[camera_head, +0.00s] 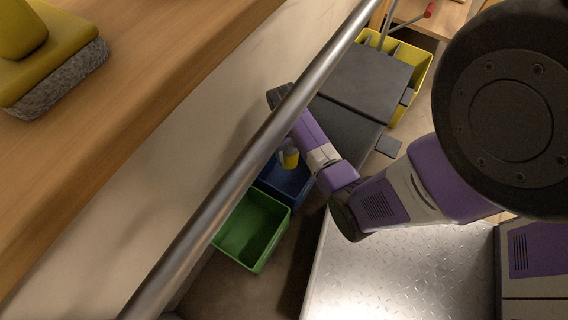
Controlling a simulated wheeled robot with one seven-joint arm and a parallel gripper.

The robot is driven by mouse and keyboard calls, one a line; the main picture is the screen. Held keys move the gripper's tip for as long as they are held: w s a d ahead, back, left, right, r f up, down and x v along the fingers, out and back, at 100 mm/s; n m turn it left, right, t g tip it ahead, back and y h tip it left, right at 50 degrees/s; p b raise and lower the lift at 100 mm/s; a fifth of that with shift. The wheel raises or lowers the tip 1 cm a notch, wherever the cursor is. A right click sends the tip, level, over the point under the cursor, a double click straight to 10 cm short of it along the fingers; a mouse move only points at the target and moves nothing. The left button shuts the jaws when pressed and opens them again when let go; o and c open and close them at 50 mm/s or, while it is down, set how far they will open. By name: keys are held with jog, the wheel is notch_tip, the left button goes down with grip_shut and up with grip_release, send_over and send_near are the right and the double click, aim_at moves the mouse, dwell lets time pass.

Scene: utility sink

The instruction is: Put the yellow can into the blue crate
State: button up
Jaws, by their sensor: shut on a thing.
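The yellow can (291,160) shows as a small yellow shape with a grey band, just below the metal rail in the middle of the view. My gripper (285,152) is shut on it; the rail and my own arm hide most of the gripper, and the fingertips are hard to make out. The can appears over the blue crate (296,188), seen from above. I cannot tell how high it is above the crate floor. Part of the blue crate is hidden by my arm and the rail.
A green crate (250,228) stands against the blue crate, nearer the bottom. A metal rail (240,172) runs diagonally across the view, close to my arm. A yellow bin (421,72) stands at the back. A yellow scrubbing brush (62,50) lies on the wooden counter (150,60) at left.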

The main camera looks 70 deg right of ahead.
notch_tip(320, 180, down, 17)
jog(key=b, duration=0.9)
jog(key=shift+f, duration=0.15)
jog(key=shift+f, duration=0.15)
jog(key=o, duration=1.5)
jog(key=r+p, duration=0.2)
jog(key=r, duration=0.2)
jog(key=w+r+p, duration=0.1)
jog(key=r+p, duration=0.1)
jog(key=r, duration=0.2)
jog(key=d+r+p, duration=0.1)
jog(key=r+p, duration=0.1)
jog(key=r, duration=0.2)
jog(key=shift+w+r, duration=0.1)
jog(key=shift+w, duration=0.1)
jog(key=shift+p, duration=0.3)
